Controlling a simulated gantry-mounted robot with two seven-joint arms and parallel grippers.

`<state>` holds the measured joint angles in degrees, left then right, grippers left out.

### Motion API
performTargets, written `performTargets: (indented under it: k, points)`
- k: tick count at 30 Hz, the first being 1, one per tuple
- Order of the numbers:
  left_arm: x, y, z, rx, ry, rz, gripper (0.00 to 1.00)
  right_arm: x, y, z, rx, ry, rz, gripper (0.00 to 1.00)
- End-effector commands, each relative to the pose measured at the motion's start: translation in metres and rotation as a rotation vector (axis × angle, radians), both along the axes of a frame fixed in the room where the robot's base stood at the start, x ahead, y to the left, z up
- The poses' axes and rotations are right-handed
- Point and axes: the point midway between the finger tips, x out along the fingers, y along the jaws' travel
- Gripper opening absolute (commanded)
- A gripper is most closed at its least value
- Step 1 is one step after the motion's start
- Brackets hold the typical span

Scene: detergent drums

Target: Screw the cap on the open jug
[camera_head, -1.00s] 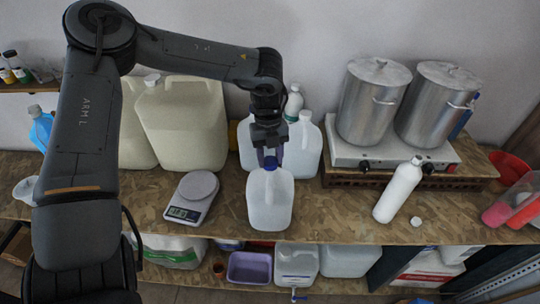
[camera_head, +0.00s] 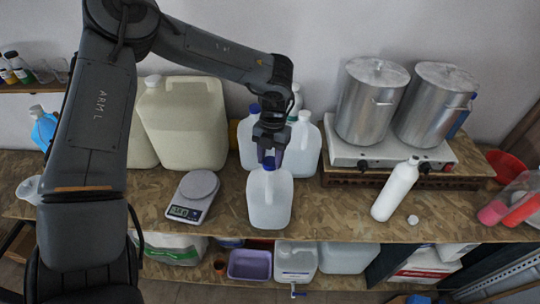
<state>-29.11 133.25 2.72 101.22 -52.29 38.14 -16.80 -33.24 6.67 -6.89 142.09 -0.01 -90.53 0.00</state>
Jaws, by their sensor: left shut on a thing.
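A translucent white jug (camera_head: 269,203) stands upright near the front of the wooden bench, at the middle of the view. A blue cap (camera_head: 269,163) is at its mouth. My left gripper (camera_head: 270,156) comes down from above and is shut on the blue cap. I cannot tell whether the cap is threaded on or only resting there. My right gripper is not in view.
A kitchen scale (camera_head: 194,196) sits left of the jug. Other jugs (camera_head: 303,147) stand close behind. Two steel pots (camera_head: 372,103) stand on a stove at the back right.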

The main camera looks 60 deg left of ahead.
Motion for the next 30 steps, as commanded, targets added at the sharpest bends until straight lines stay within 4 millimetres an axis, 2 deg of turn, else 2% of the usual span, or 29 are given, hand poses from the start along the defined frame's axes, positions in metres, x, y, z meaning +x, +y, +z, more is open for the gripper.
performTargets:
  k: [4,5,10,16,21,30]
  points:
    - [-0.0008,0.0005,-0.0005,0.005,0.005,-0.196,0.12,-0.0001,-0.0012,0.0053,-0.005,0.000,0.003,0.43]
    - [-0.0009,0.0006,-0.0019,0.003,0.004,-0.198,0.49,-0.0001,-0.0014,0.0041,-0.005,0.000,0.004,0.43]
    - [-0.0003,0.0002,-0.0013,0.001,0.001,-0.191,0.75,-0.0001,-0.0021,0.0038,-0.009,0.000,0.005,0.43]
    - [0.0000,-0.0001,-0.0006,0.001,0.001,-0.190,0.76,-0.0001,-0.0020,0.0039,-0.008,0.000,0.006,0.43]
    - [0.0001,-0.0002,-0.0003,0.001,0.001,-0.189,0.97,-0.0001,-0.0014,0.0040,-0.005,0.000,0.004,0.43]
    - [0.0002,-0.0003,0.0005,0.001,0.001,-0.189,0.97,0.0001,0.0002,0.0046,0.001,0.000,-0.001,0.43]
